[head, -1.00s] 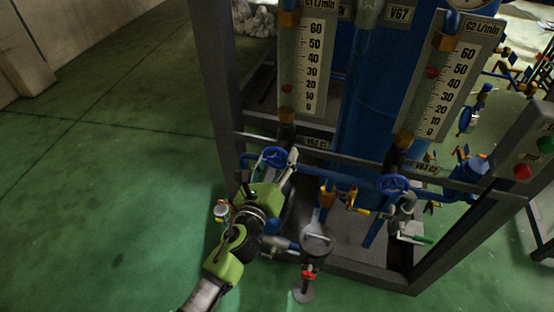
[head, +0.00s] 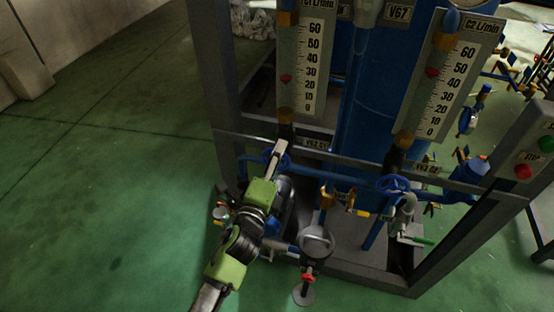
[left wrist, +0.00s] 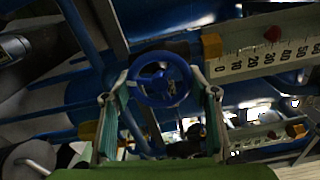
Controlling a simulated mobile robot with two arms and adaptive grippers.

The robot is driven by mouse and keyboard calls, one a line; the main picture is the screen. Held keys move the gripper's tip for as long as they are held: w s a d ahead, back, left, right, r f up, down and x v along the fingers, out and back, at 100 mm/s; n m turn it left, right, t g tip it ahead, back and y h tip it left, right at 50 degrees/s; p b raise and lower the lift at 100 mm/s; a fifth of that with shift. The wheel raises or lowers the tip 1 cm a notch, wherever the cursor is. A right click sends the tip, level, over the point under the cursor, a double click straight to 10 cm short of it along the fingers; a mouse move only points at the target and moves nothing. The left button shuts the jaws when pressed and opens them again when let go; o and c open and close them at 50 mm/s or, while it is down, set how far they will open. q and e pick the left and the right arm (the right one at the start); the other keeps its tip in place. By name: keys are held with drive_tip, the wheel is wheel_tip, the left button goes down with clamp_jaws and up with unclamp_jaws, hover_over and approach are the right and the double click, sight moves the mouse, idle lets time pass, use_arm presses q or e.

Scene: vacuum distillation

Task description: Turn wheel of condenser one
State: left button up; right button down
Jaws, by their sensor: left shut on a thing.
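The blue handwheel of condenser one (left wrist: 161,99) sits below the C1 flow gauge (head: 312,60). In the left wrist view its round rim with spokes lies between the two fingers of my left gripper (left wrist: 160,82), one finger on each side. In the head view my left gripper (head: 278,155) reaches up to the wheel from below and covers most of it. The gripper is shut on the wheel. The red float (head: 286,78) of the C1 gauge stands near the 30 mark. My right gripper is not in view.
A second blue handwheel (head: 393,184) is to the right, under the C2 gauge (head: 456,75). A grey frame rail (head: 340,158) crosses just behind the wheels. Pipes and a round-topped valve with a red handle (head: 309,278) are close to my left arm. Green floor is free at left.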

use_arm(q)
drive_tip(key=n, duration=0.3)
drive_tip(key=shift+n, duration=0.4)
drive_tip(key=n, duration=0.4)
drive_tip(key=shift+r+p, duration=0.1)
drive_tip(key=shift+p, duration=0.3)
drive_tip(key=shift+n, duration=0.3)
drive_tip(key=o, duration=1.2)
drive_tip(key=shift+c, duration=0.2)
drive_tip(key=v, duration=1.2)
